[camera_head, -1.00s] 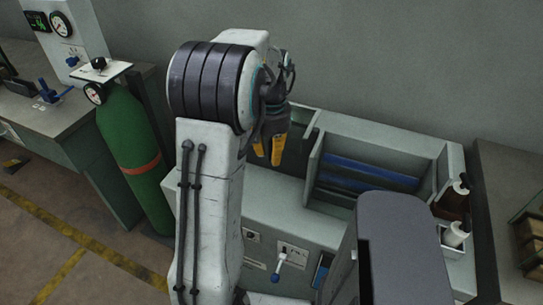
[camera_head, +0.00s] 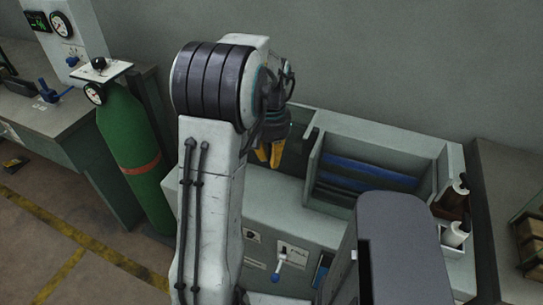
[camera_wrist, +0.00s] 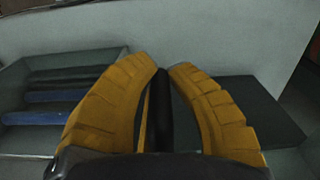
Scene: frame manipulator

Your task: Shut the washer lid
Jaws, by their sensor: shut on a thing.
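The washer is a grey-green cabinet (camera_head: 268,210) in the middle of the head view. My gripper (camera_head: 268,157) has yellow fingers and is at its back edge, left of the open compartment. In the wrist view my gripper (camera_wrist: 160,75) is closed around a dark upright bar (camera_wrist: 160,110), which looks like a handle. A dark flat panel (camera_wrist: 262,105) shows to the right of the fingers; I cannot tell whether it is the lid or an opening. My arm and fingers hide much of the lid area.
An open compartment (camera_head: 312,165) holding blue rods (camera_head: 370,172) is right of my gripper. Spools (camera_head: 455,232) stand at the right end. A green gas cylinder (camera_head: 135,150) stands left of the washer. A grey wall is close behind.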

